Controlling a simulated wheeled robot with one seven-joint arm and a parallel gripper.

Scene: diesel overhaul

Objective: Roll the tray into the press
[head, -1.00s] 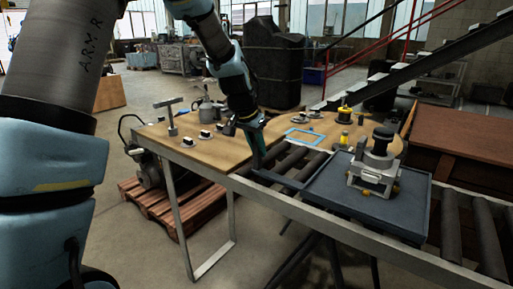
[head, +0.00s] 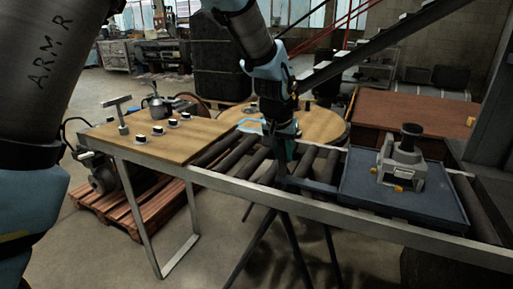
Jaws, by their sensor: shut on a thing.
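The dark blue tray (head: 350,192) lies flat on the roller conveyor at the right in the head view. A grey metal unit with a black top (head: 403,160) stands upright on it, with yellow fittings near its base. My gripper (head: 283,178) is at the tray's left end, pointing down, shut on the tray's dark handle (head: 312,187). The fingertips are small and dark, so the exact grip is hard to see. A tall grey structure (head: 490,115) at the right edge may be the press; most of it is out of view.
Bare rollers (head: 235,155) lie left of the tray, along a pale side rail (head: 340,217). A wooden table top (head: 165,138) with small parts adjoins the rollers on the left. A round wooden table (head: 325,125) and a brown cabinet (head: 395,118) stand behind.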

